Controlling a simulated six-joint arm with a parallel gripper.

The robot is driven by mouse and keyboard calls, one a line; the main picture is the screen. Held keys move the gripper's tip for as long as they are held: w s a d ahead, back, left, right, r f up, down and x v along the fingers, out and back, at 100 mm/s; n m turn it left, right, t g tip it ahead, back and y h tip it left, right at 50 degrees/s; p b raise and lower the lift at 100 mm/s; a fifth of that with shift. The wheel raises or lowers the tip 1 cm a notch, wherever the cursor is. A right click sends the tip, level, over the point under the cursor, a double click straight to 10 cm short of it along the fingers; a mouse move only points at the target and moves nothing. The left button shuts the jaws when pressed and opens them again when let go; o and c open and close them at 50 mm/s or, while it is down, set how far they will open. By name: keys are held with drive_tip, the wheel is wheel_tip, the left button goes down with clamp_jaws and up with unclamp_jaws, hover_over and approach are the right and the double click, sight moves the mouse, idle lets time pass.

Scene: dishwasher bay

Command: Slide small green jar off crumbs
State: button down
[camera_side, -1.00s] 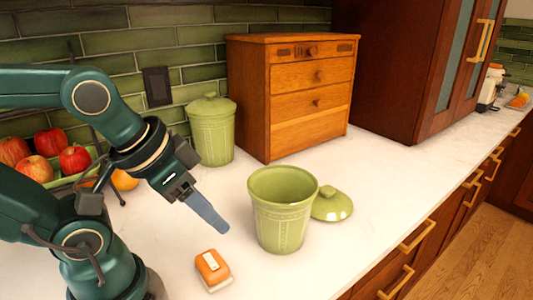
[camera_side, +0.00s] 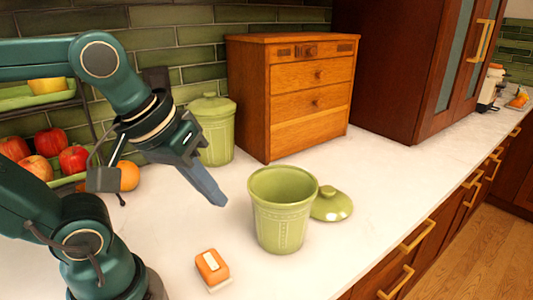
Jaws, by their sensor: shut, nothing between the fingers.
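An open green jar (camera_side: 281,222) stands upright on the white counter, with its lid (camera_side: 331,205) lying on the counter to its right. A second green jar (camera_side: 212,135), with its lid on, stands behind by the wall, partly hidden by my arm. I cannot tell which one is the small jar. No crumbs can be made out. My gripper (camera_side: 219,200) is shut and empty, its fingertips pointing down and right. It appears above the counter just left of the open jar, apart from it.
An orange and white block (camera_side: 212,267) lies on the counter in front. A wooden drawer box (camera_side: 300,95) stands behind the open jar. A rack (camera_side: 70,180) with apples and an orange is at left. White counter (camera_side: 385,175) is clear at right.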

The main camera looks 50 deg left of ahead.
drive_tip(key=w+r+n+g, duration=0.1)
drive_tip(key=w+r+n, duration=0.2)
drive_tip(key=w+n, duration=0.25)
drive_tip(key=n+g, duration=0.4)
drive_tip(key=n, duration=0.3)
approach(270, 200)
drive_tip(key=d+r, duration=0.2)
drive_tip(key=d, duration=0.4)
drive_tip(key=f, duration=0.7)
drive_tip(key=s+f, duration=0.1)
drive_tip(key=f, duration=0.2)
drive_tip(key=shift+a+f, duration=0.25)
drive_tip(key=shift+f, duration=0.1)
drive_tip(key=shift+w+a+n, duration=0.15)
drive_tip(key=shift+a+n, duration=0.1)
drive_tip(key=shift+a, duration=1.75)
drive_tip(key=a, duration=1.3)
drive_tip(key=shift+w+a, duration=0.1)
drive_tip(key=shift+a, duration=0.2)
